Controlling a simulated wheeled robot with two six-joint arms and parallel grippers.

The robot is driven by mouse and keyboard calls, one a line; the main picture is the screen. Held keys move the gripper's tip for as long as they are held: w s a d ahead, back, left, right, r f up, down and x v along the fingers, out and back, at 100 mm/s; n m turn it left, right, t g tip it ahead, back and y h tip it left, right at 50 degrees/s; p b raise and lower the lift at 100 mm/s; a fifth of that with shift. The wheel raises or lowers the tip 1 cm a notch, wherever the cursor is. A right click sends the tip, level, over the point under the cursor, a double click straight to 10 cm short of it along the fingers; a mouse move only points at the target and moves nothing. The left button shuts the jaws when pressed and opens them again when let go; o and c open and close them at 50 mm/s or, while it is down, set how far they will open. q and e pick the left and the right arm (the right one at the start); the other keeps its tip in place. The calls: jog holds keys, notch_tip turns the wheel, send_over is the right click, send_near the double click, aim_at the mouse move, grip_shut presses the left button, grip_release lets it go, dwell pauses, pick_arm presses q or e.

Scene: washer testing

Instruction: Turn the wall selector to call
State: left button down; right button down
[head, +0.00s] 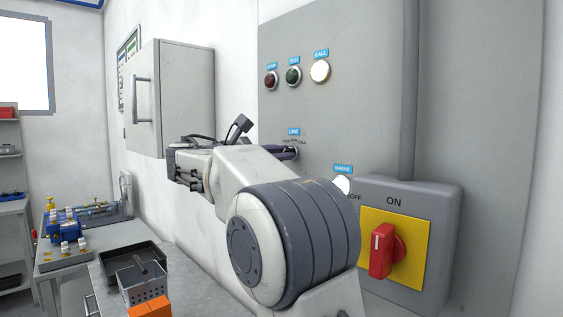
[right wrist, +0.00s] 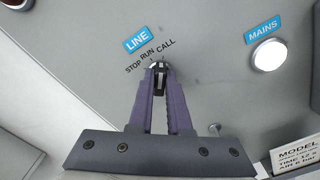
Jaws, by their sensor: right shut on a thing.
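The wall selector (right wrist: 158,66) is a small round knob on the grey wall panel, under the blue LINE label and the words STOP, RUN and CALL. My right gripper (right wrist: 159,80) is shut on it, with its two purple fingers on either side of the handle. The fingers hide part of the knob, and I cannot tell for sure which word it points at. In the head view the right gripper's fingertips (head: 292,153) reach the panel just below the LINE label, mostly behind my arm. My left gripper is not in view.
Above the selector are a red lamp (head: 271,81), a green lamp (head: 293,76) and a bright white CALL lamp (head: 320,71). A white MAINS lamp (head: 341,184) and a red rotary switch (head: 382,250) are at lower right. A wall cabinet (head: 183,98) stands left.

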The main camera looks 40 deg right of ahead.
jog(key=shift+f+m+b, duration=0.1)
jog(key=shift+m+b, duration=0.25)
jog(key=shift+m, duration=0.25)
jog(key=c, duration=0.9)
grip_release()
jog(key=shift+o, duration=0.2)
jog(key=shift+a, duration=0.15)
jog(key=a+b, duration=0.1)
jog(key=a, duration=0.9)
jog(key=shift+s, duration=0.45)
jog(key=shift+a, duration=0.1)
